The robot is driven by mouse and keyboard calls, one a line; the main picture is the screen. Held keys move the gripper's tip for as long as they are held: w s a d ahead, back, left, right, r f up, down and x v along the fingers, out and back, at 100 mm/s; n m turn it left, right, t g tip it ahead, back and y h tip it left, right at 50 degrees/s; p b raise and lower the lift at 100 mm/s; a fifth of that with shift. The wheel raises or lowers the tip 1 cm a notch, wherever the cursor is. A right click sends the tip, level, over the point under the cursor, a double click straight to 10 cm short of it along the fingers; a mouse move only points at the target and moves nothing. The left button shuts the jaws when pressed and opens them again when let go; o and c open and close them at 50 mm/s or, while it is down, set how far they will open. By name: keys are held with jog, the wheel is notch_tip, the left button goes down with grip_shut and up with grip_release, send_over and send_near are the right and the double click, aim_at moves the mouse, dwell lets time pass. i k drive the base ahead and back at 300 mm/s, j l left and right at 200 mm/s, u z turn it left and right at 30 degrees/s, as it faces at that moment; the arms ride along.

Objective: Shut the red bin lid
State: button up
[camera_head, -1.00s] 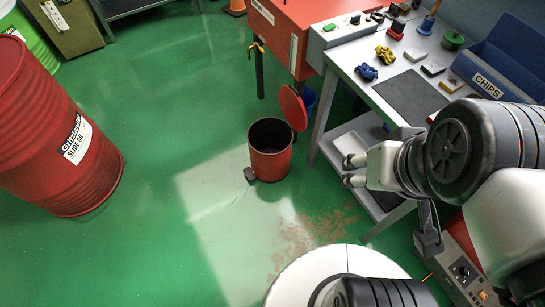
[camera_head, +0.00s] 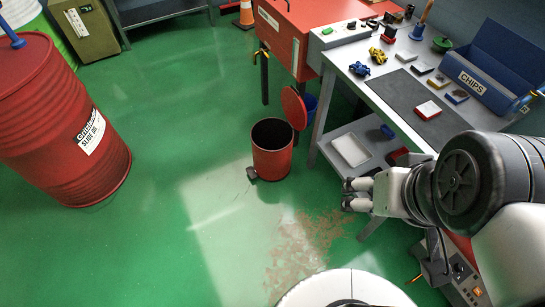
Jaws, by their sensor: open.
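The red bin (camera_head: 272,150) stands upright on the green floor, left of the cart. Its round red lid (camera_head: 294,108) stands open, tilted up at the bin's back right, and the dark inside of the bin shows. A dark pedal (camera_head: 252,174) juts from the bin's lower left. My gripper (camera_head: 346,194) is open and empty, to the right of and nearer than the bin, with its fingers pointing left. It is apart from both bin and lid.
The grey cart (camera_head: 345,100) holds a dark mat, small blocks and a blue CHIPS box (camera_head: 485,82). A white tray (camera_head: 351,149) lies on its lower shelf. A red drum (camera_head: 60,120) stands at left. The floor between drum and bin is clear.

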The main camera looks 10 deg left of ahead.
aim_at(294, 108)
jog(key=i+j, duration=0.2)
jog(key=i, duration=0.3)
jog(key=i+j, duration=0.15)
jog(key=i, duration=0.35)
jog(key=i+j, duration=0.2)
jog(key=i, duration=0.3)
jog(key=i+j, duration=0.2)
jog(key=i, duration=0.3)
jog(key=l+z, duration=0.05)
